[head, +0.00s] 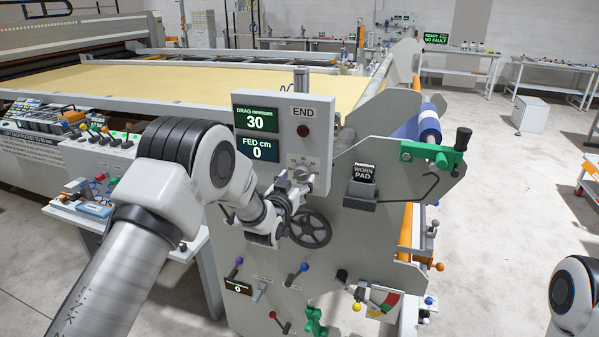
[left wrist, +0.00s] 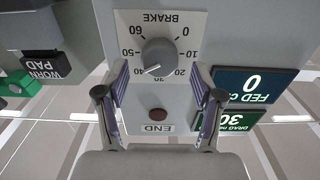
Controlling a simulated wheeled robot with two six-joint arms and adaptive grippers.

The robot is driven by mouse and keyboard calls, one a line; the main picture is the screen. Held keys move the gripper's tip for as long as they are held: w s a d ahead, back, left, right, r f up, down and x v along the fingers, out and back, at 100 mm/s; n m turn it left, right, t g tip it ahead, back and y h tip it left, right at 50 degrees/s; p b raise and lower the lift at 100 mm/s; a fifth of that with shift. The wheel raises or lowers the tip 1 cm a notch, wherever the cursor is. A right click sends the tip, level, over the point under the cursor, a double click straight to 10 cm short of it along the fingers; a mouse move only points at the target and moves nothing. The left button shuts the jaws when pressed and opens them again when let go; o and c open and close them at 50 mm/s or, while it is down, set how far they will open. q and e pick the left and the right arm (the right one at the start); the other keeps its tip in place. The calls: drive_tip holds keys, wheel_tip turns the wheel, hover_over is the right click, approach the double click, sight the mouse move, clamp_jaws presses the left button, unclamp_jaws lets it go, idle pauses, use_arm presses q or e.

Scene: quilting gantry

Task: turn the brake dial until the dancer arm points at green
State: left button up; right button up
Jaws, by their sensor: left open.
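The grey brake dial (left wrist: 157,56) sits on a white scale plate in the left wrist view, its white mark pointing between 30 and 40. In the head view the dial (head: 302,174) is partly hidden by my left gripper (head: 293,185). In the wrist view the fingers of my left gripper (left wrist: 160,92) are open, one on each side of the dial, apart from it. The coloured gauge (head: 386,304), with red, yellow and green, is low on the machine's side; I cannot tell where the dancer arm points. My right gripper is out of view.
The drag display (head: 256,120) reads 30 and the fed display (head: 259,149) reads 0. A red-brown END button (head: 303,131) is above the dial. A black handwheel (head: 310,228) sits close below my left gripper, with several ball-ended levers lower down. A green bracket (head: 432,154) juts out right.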

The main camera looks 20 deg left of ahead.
sight(301, 173)
use_arm(q)
drive_tip(key=shift+w+r, duration=0.1)
drive_tip(key=shift+w, duration=1)
drive_tip(key=c, duration=1.1)
drive_tip(key=shift+c, duration=0.2)
drive_tip(key=m+b, duration=0.1)
drive_tip(key=b, duration=0.1)
drive_tip(key=m+b, duration=0.1)
drive_tip(key=m, duration=0.1)
drive_tip(key=shift+d+f+b, duration=0.1)
drive_tip(key=shift+f+b, duration=0.2)
drive_tip(key=shift+b, duration=0.05)
drive_tip(key=shift+r+m+b, duration=0.2)
drive_tip(key=shift+m+b, duration=1.25)
drive_tip(key=shift+m, duration=0.45)
